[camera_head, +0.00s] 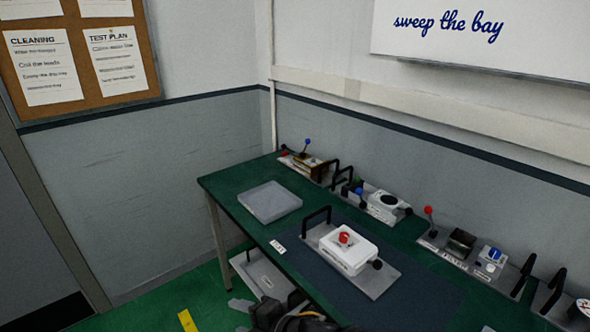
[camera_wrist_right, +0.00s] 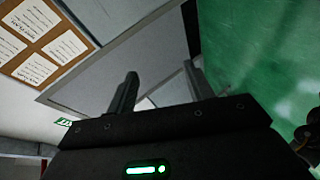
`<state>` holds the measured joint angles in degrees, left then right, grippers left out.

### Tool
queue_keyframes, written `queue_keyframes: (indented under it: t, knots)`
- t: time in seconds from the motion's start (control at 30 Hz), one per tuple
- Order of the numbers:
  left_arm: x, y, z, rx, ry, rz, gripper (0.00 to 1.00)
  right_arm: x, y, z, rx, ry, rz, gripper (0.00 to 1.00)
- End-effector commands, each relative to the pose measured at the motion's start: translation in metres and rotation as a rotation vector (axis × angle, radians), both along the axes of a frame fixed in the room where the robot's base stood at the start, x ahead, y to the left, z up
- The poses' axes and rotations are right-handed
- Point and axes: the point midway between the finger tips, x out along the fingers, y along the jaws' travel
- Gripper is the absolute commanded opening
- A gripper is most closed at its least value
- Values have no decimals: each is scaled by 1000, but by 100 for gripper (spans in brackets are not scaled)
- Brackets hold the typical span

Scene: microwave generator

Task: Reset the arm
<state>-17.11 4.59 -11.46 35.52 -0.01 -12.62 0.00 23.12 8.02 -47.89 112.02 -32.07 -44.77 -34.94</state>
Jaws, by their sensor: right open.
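My right gripper (camera_wrist_right: 160,78) shows in the right wrist view with its two dark fingers apart and nothing between them. Grey finger-like parts and dark arm parts of mine show at the bottom edge of the head view, low in front of the green table (camera_head: 232,195) and partly cut off. Which arm they belong to is hard to tell there. My left gripper cannot be made out.
On the table stand a grey tray (camera_head: 270,202), a white box with a red button (camera_head: 343,238) on a plate with a black handle, and several lever and switch units along the wall. Green floor lies at left.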

Motion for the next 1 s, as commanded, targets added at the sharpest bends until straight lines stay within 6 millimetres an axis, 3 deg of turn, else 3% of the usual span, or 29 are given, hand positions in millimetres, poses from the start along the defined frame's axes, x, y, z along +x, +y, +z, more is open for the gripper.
queue_keyframes:
  t: [0.17, 0.3, 0.4, 0.6, 0.9, 1.0]
  knots:
    - [0, 0, 0, 0, 0, 0, 36, -11, -101, -43, 172, 429, -535, 52]
    - [0, 0, 0, 0, 0, 0, 36, -49, -193, -86, 258, 733, -946, 52]
    - [0, 0, 0, 0, 0, 0, 36, -81, -239, -106, 290, 873, -1156, 52]
    - [-1, 0, 0, 0, 1, 0, 36, -137, -299, -128, 322, 1046, -1447, 52]
    - [-1, 0, 0, 0, 1, 0, 36, -213, -359, -139, 342, 1206, -1777, 52]
    - [-1, 0, -8, 0, 1, 0, 36, -204, -356, -174, 333, 1212, -1776, 52]
